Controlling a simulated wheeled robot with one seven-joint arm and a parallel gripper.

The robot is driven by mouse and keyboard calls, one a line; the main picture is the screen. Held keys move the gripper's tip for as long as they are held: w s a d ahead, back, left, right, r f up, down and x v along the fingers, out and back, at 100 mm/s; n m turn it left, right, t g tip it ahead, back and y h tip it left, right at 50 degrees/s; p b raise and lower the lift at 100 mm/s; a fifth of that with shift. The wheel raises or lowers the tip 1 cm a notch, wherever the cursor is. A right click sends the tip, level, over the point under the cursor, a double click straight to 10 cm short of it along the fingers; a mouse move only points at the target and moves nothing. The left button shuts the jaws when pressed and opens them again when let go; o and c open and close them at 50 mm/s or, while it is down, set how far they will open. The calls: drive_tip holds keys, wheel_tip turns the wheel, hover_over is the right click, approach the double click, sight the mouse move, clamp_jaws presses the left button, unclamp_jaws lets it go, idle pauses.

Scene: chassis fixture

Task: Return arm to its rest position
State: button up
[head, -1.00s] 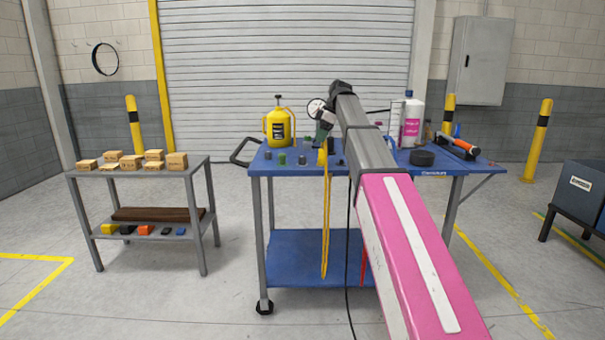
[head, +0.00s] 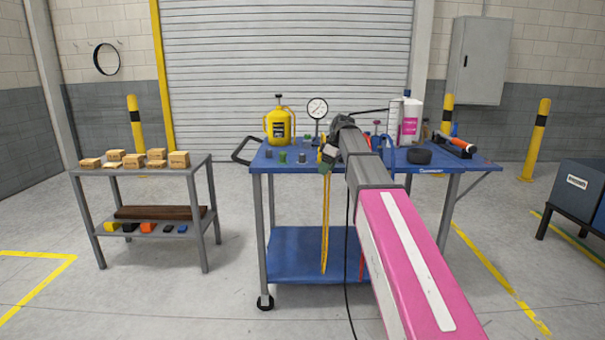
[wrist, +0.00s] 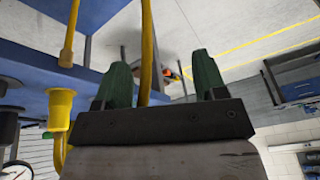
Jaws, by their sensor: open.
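My arm, pink and grey, reaches forward over the blue cart (head: 312,245). In the head view my gripper (head: 327,157) is small and low at the cart's near edge, partly hidden by the arm. In the wrist view my gripper (wrist: 162,65) shows two green fingers spread apart. A yellow cord (wrist: 147,50) passes through the gap seen between them; I cannot tell if it touches a finger. In the head view the yellow cord (head: 325,235) hangs in a long loop at the cart's front. No object is clamped between the fingers.
A grey shelf (head: 205,215) with boxes stands at left. The floor between shelf and cart is clear.

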drive_tip(key=s+d+f+m+h, duration=0.1)
drive_tip(key=s+d+f+m, duration=0.2)
drive_tip(key=s+f, duration=0.6)
drive_tip(key=s+d+f+m+h, duration=0.1)
drive_tip(key=s+d+f+m, duration=0.2)
drive_tip(key=s+f+m, duration=0.3)
drive_tip(key=s+d+f+m+h, duration=0.1)
drive_tip(key=s+d+f+m, duration=0.2)
drive_tip(key=s+f, duration=1.1)
wheel_tip(320, 180, down, 8)
drive_tip(key=shift+d+r+m+g+h, duration=0.3)
drive_tip(key=shift+d+m+h, duration=0.1)
drive_tip(key=shift+m, duration=0.3)
drive_tip(key=shift+s, duration=0.1)
drive_tip(key=shift+c, duration=0.3)
